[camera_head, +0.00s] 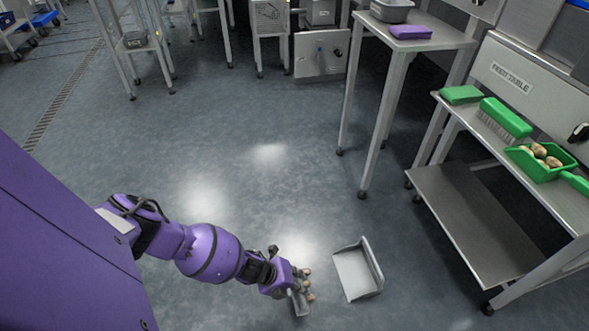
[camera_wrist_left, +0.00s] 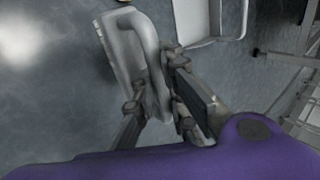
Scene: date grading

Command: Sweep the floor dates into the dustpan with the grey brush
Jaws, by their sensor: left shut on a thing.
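My left gripper (camera_head: 290,280) is low over the floor and shut on the grey brush (camera_head: 300,303). In the left wrist view the gripper (camera_wrist_left: 155,112) has its fingers around the brush's grey body (camera_wrist_left: 128,45). Several brown dates (camera_head: 308,283) lie close along the right side of the brush; whether they touch it I cannot tell. One date (camera_wrist_left: 124,2) shows at the top edge of the left wrist view. The grey dustpan (camera_head: 350,275) lies on the floor just right of the dates, and its corner shows in the left wrist view (camera_wrist_left: 205,30). My right gripper is out of view.
A steel table (camera_head: 460,220) at the right holds a green brush (camera_head: 506,117), a green scoop (camera_head: 540,170) with dates and a green block (camera_head: 460,94). A tall table (camera_head: 440,38) with a purple block (camera_head: 410,32) stands behind. The floor around the dustpan is clear.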

